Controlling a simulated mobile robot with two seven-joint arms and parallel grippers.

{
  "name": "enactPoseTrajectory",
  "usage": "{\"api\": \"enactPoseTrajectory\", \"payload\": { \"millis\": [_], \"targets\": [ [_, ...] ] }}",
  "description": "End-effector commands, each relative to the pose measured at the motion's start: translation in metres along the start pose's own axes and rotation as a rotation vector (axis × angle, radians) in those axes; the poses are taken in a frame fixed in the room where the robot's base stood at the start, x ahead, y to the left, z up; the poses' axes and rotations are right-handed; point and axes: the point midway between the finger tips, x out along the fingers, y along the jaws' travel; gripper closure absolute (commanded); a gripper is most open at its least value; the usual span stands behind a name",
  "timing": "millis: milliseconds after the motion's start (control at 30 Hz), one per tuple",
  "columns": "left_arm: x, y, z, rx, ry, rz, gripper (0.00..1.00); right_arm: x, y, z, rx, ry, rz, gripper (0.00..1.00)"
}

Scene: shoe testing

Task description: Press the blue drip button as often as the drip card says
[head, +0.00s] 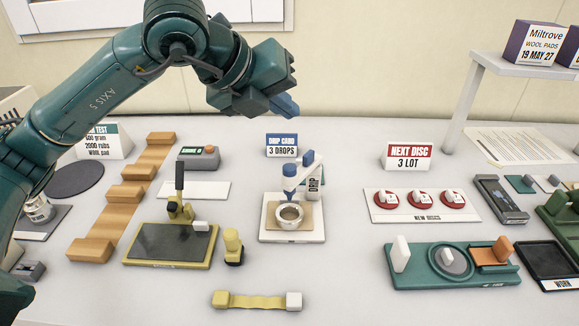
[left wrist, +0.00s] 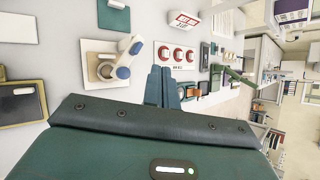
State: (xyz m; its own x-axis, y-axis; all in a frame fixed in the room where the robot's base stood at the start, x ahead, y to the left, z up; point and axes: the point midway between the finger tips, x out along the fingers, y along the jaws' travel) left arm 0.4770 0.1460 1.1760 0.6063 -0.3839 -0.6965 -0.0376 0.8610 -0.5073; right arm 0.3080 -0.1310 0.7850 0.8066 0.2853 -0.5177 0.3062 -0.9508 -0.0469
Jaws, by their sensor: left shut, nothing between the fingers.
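The drip card (head: 282,146) stands behind the dripper and reads "3 DROPS". The dripper (head: 314,185) is a white post marked "DRIP" on a white base, with blue parts at its head: a nozzle (head: 289,186) and a blue top (head: 308,157), likely the button. My left gripper (head: 287,106) is shut and empty, above and behind the card in the picture, apart from the dripper. The left wrist view shows its fingers (left wrist: 163,86) together, and the dripper (left wrist: 106,70) beyond them. My right gripper is out of view.
To the right stand a "NEXT DISC, 3 LOT" card (head: 408,156) and a tray of red discs (head: 377,209). A teal rubbing fixture (head: 403,279) is at front right. A black plate stand (head: 132,263) and wooden steps (head: 106,222) are left.

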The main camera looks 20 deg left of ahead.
Motion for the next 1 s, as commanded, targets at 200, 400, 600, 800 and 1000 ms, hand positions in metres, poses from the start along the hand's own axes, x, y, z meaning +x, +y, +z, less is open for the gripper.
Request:
{"api": "enactPoseTrajectory", "payload": {
  "millis": [200,400,600,800,1000],
  "targets": [
    [0.020,0.015,-0.015,-0.001,0.003,0.003,1.00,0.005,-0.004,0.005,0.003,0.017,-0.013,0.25],
    [0.040,0.030,-0.030,-0.001,0.003,0.001,1.00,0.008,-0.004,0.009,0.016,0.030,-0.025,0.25],
    [0.056,0.040,-0.041,0.000,0.001,0.000,1.00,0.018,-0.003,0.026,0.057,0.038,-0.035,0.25],
    [0.056,0.041,-0.041,0.000,0.000,0.000,1.00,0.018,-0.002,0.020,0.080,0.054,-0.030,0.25],
    [0.055,0.040,-0.041,0.000,0.001,0.000,1.00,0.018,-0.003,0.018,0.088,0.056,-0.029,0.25]
  ]
}}
